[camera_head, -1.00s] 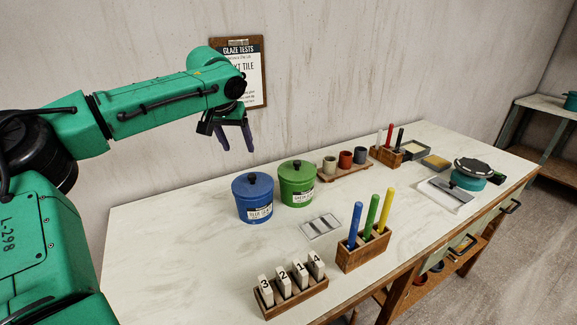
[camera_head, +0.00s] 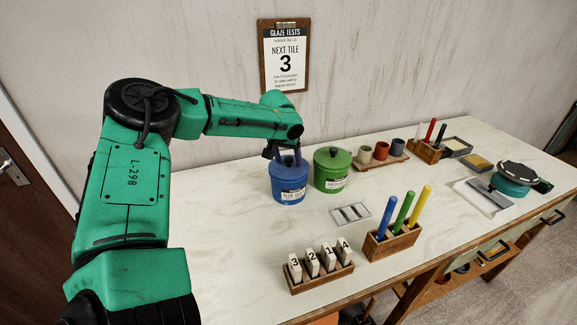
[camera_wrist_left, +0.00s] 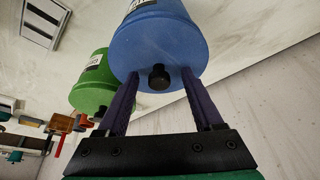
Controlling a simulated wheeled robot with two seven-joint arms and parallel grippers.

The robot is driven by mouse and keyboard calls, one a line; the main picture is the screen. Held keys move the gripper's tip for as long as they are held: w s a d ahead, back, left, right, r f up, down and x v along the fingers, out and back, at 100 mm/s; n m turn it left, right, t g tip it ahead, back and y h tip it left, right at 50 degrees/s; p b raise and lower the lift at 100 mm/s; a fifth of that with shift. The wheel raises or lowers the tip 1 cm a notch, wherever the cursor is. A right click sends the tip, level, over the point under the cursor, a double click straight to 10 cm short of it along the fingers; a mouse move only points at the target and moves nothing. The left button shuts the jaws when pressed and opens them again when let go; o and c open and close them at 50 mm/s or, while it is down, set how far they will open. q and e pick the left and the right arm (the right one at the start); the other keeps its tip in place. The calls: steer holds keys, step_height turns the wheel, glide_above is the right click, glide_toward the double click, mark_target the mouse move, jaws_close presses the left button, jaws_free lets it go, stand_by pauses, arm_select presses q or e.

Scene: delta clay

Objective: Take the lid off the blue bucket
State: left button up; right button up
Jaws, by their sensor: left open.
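The blue bucket (camera_head: 289,187) stands on the table with its blue lid (camera_head: 290,171) on. The lid has a black knob (camera_wrist_left: 159,77), seen in the left wrist view. My left gripper (camera_head: 287,157) is just above the lid, pointing down. It is open, and its purple fingers are on either side of the knob in the left wrist view, with gaps to it. Whether the fingertips touch the lid I cannot tell. The knob is mostly hidden by the gripper in the head view. My right gripper is not in view.
A green bucket (camera_head: 332,170) with a lid stands close to the right of the blue one. A tile sample plate (camera_head: 350,214), a rack of numbered tiles (camera_head: 320,277) and a wooden block with coloured sticks (camera_head: 391,241) are nearer. The table left of the blue bucket is clear.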

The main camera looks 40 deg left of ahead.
arm_select(q)
steer(key=shift+c, duration=0.8)
jaws_close()
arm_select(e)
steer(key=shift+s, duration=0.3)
arm_select(q)
steer(key=shift+w+r, duration=0.1)
steer(key=shift+r, duration=0.05)
step_height(320, 180, up, 16)
steer(key=f, duration=0.1)
step_height(320, 180, up, 13)
steer(key=p, duration=0.3)
glide_above(288, 159)
steer(key=shift+f, duration=0.1)
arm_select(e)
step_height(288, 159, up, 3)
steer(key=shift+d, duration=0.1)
